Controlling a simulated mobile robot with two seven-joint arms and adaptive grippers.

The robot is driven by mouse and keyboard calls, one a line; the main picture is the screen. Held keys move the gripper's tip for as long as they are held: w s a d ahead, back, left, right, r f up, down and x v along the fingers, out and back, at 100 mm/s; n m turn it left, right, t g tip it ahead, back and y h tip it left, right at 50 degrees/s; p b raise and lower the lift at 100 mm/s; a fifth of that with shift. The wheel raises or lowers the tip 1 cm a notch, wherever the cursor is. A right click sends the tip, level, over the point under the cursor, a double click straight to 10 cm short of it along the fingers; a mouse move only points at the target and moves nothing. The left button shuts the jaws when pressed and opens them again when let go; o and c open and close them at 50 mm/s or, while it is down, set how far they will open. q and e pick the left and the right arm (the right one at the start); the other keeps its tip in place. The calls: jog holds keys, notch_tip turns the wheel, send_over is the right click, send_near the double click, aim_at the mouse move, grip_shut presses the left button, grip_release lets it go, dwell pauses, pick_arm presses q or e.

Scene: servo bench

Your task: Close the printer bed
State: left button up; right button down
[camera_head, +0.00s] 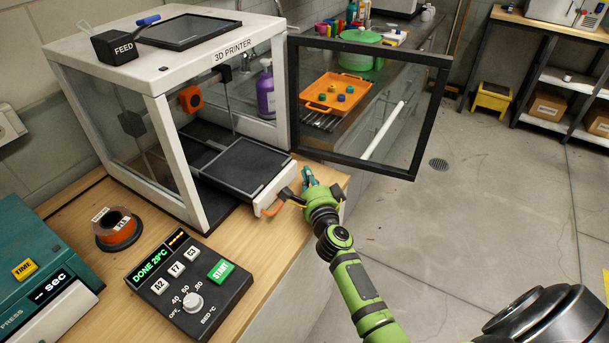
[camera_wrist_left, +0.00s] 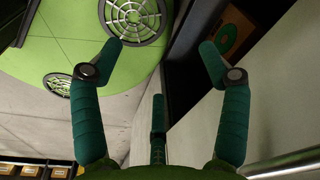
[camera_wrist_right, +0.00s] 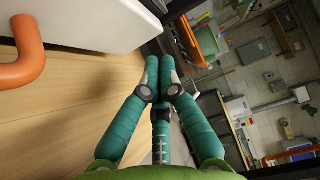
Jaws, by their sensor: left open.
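The 3D printer (camera_head: 160,95) stands on the wooden bench with its glass door (camera_head: 365,100) swung open to the right. The printer bed (camera_head: 240,165) is slid partly out of the front opening. Its white front panel (camera_head: 277,188) has an orange handle (camera_head: 273,209). In the right wrist view the white panel (camera_wrist_right: 75,22) and orange handle (camera_wrist_right: 22,68) are at upper left. My right gripper (camera_head: 308,177) is just right of the panel, fingers together and empty (camera_wrist_right: 158,75), apart from the handle. My left gripper (camera_wrist_left: 162,48) is open and empty, outside the head view.
A control box (camera_head: 190,285) reading DONE 29°C and a filament spool (camera_head: 117,228) lie on the bench in front of the printer. A teal press (camera_head: 35,260) is at left. An orange tray (camera_head: 335,92) shows behind the door glass. Open floor lies right.

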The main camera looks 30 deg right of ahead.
aim_at(259, 155)
jog(key=shift+w+a, duration=0.3)
jog(key=shift+w, duration=0.15)
jog(key=shift+w+a, duration=0.2)
jog(key=shift+w, duration=0.1)
jog(key=w+a+b, duration=0.2)
jog(key=w, duration=0.1)
jog(key=w+a+b, duration=0.2)
jog(key=w, duration=0.2)
jog(key=w+a+b, duration=0.2)
jog(key=w, duration=0.2)
jog(key=shift+w+a+f, duration=0.15)
jog(key=shift+w+a, duration=0.05)
jog(key=shift+a, duration=0.15)
jog(key=shift+w+a, duration=0.15)
jog(key=shift+w, duration=0.1)
pick_arm(q)
notch_tip(259, 155, down, 6)
jog(key=s, duration=0.1)
jog(key=shift+a+f, duration=0.2)
jog(key=shift+a, duration=0.25)
pick_arm(e)
jog(key=shift+r, duration=0.3)
pick_arm(q)
jog(key=shift+s, duration=0.1)
